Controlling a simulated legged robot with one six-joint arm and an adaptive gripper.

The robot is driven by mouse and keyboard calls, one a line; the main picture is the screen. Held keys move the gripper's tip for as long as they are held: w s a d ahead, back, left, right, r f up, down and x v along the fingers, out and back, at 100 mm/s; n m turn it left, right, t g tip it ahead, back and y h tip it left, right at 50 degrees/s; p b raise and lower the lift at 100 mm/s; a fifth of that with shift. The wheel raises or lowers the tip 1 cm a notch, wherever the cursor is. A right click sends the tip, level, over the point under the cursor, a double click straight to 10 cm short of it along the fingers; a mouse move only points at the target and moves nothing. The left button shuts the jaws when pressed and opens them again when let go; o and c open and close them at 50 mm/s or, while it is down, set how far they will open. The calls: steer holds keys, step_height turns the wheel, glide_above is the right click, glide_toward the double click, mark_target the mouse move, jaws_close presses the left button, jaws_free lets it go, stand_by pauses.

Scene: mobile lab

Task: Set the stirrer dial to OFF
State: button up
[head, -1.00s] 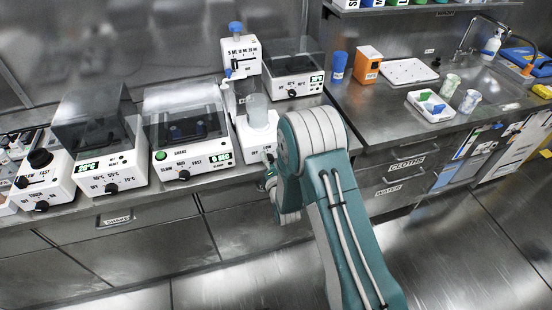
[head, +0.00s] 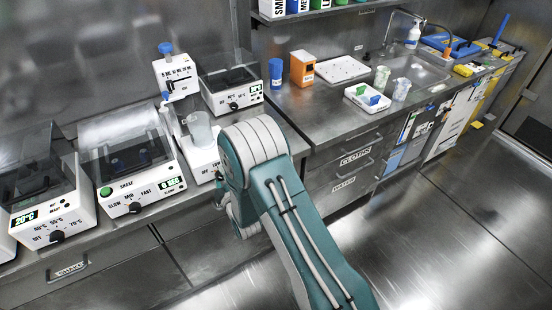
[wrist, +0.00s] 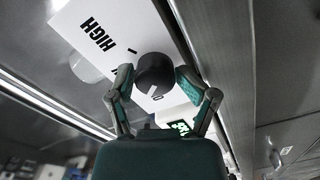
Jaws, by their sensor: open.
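The stirrer (head: 203,162) is a white box with a clear beaker (head: 200,130) on top, left of my arm in the head view. My arm covers most of its front there, and its dial and my gripper are hidden. In the wrist view, the stirrer's white front panel (wrist: 110,25) shows the word HIGH. The black round dial (wrist: 155,70) stands out from the panel. My gripper (wrist: 155,78) is open, with one finger on each side of the dial.
A shaker (head: 140,190) with a lit display stands left of the stirrer, and a heater (head: 50,215) farther left. Another lidded device (head: 232,92) and a bottle-top dispenser (head: 175,75) stand behind. Drawers and a sink counter lie to the right. The floor (head: 440,240) at right is clear.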

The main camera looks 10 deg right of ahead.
steer(key=m, duration=0.6)
steer(key=shift+d+r+m, duration=0.1)
steer(key=shift+m, duration=0.3)
steer(key=m, duration=0.6)
steer(key=shift+w+d+m, duration=0.1)
steer(key=shift+m, duration=0.2)
steer(key=v, duration=1.1)
steer(key=w+d+r+m+g+h, duration=0.1)
steer(key=w+d+r+g+h, duration=0.2)
steer(key=r, duration=0.9)
steer(key=s+d+r+g+h, duration=0.1)
steer(key=s+d+r+g, duration=0.4)
steer(key=s+r, duration=0.5)
steer(key=shift+d+m, duration=0.4)
steer(key=shift+d, duration=0.85)
